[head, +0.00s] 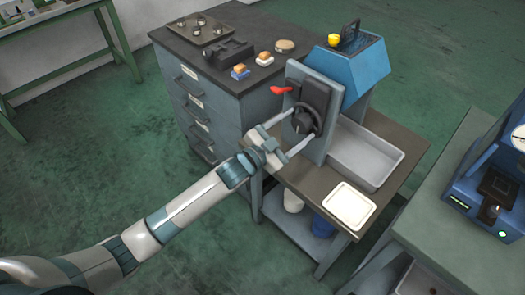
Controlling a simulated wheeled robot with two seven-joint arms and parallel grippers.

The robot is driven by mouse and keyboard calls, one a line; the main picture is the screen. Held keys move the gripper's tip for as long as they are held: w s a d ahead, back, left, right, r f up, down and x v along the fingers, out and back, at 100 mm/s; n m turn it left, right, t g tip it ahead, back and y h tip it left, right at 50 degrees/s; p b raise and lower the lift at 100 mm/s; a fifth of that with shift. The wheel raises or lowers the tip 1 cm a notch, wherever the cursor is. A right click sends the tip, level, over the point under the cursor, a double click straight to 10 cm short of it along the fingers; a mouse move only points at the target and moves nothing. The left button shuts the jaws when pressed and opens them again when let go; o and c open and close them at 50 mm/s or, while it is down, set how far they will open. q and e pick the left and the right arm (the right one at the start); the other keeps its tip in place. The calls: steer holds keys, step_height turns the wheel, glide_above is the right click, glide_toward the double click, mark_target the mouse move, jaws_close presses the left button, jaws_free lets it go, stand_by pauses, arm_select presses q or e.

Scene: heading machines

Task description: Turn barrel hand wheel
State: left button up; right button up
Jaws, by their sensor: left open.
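The barrel hand wheel (307,119) is a dark round wheel on the front of an upright grey panel (321,134). The panel stands on a dark-topped bench. My left gripper (297,130) is at the wheel. Its fingers are spread, one reaching toward the wheel's upper left and the other toward its lower edge. I cannot tell whether the fingers touch the rim. My right gripper is not in view.
A red handle (280,90) sticks out left of the wheel. A grey bin (366,154) and a white tray (351,205) are on the bench to the right. A drawer cabinet (205,97) stands behind left. A blue machine (498,185) is at far right.

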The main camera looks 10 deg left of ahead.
arm_select(q)
steer(key=b+v, duration=0.3)
steer(key=v, duration=1.2)
steer(key=shift+a, duration=0.2)
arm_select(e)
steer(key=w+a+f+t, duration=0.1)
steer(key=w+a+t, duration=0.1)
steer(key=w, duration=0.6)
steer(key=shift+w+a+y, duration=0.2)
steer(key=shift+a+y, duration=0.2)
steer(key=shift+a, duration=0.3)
arm_select(q)
steer(key=shift+s, duration=0.1)
